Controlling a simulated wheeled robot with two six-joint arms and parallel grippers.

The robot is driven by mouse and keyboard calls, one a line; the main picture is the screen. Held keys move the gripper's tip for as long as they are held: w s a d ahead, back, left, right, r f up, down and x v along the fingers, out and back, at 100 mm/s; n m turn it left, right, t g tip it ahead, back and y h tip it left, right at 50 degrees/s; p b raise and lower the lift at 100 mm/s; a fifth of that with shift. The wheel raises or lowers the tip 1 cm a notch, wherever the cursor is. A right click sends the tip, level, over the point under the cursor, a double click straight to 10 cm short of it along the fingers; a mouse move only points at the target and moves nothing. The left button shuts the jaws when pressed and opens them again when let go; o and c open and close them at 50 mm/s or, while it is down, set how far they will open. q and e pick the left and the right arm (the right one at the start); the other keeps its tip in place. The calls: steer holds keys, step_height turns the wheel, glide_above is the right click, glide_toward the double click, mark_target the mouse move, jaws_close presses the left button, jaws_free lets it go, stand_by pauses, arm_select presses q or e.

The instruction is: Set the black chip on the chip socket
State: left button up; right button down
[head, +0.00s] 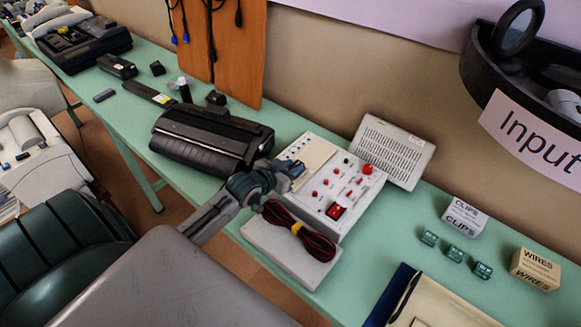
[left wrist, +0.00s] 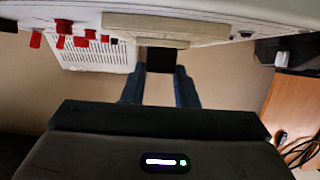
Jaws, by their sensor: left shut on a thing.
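My left gripper (head: 292,168) is at the near left edge of the white control box (head: 345,165), beside the beige flat block that looks like the chip socket (head: 314,157). In the left wrist view its two blue fingers (left wrist: 161,72) are shut on a small black piece, the black chip (left wrist: 163,57). The chip is close to the beige block (left wrist: 180,24); I cannot tell whether they touch. In the head view the chip is hidden or too small to make out. My right gripper is in neither view.
Red knobs and a red switch (head: 336,211) stand up from the box. A cable coil (head: 298,232) lies on a white slab in front. A black machine (head: 212,137) is at left, a vented white panel (head: 392,150) behind. Clips and wires boxes stand at right.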

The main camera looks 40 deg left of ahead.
arm_select(q)
steer(key=shift+f, duration=0.3)
steer(key=o, duration=0.7)
steer(key=shift+r, duration=0.1)
steer(key=shift+s+r+p, duration=0.3)
steer(key=shift+s+p, duration=0.3)
steer(key=shift+p, duration=0.1)
steer(key=p+v, duration=0.3)
steer(key=shift+s+r, duration=0.15)
steer(key=p+v, duration=0.5)
steer(key=p, duration=0.1)
steer(key=shift+s+r, duration=0.1)
steer(key=shift+s, duration=0.2)
steer(key=shift+s+p, duration=0.35)
steer(key=shift+p, duration=0.05)
